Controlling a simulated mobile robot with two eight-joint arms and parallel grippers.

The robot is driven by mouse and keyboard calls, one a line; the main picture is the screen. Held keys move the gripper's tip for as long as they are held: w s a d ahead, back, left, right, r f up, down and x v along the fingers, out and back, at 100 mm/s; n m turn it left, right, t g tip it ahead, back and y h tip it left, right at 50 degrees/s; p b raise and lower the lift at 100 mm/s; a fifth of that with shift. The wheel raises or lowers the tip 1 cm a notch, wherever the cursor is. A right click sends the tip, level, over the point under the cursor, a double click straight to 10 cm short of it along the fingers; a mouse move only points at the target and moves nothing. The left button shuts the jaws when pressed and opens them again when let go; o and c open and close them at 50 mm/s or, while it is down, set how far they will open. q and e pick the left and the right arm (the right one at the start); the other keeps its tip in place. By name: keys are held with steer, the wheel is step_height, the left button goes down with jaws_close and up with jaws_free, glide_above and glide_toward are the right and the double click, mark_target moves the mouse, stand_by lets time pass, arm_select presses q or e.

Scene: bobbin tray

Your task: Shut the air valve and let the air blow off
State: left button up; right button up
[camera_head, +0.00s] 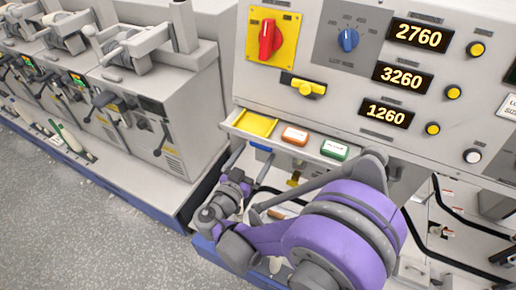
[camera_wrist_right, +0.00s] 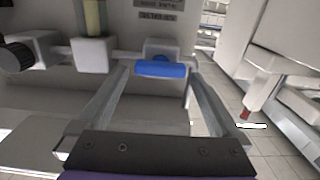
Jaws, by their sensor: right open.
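In the wrist view, a valve with a blue handle (camera_wrist_right: 160,69) sits on a grey pipe under a panel, and the handle lies level across the picture. The blue handle also shows in the head view (camera_head: 261,147), below the yellow tray. My right gripper (camera_wrist_right: 160,78) is open, with one finger on each side of the blue handle. Whether either finger touches it I cannot tell. In the head view, my right gripper (camera_head: 253,163) reaches up under the control panel, partly hidden by its own wrist. My left gripper is not in view.
The control panel holds a red switch (camera_head: 267,40), a blue knob (camera_head: 347,39), a yellow lever (camera_head: 308,89) and lit number displays. A yellow tray (camera_head: 254,124) juts out below. In the wrist view, a black knob (camera_wrist_right: 17,55) and a yellowish cylinder (camera_wrist_right: 95,18) stand left of the valve.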

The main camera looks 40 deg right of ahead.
steer(key=shift+x, duration=1.35)
steer(key=c, duration=1.1)
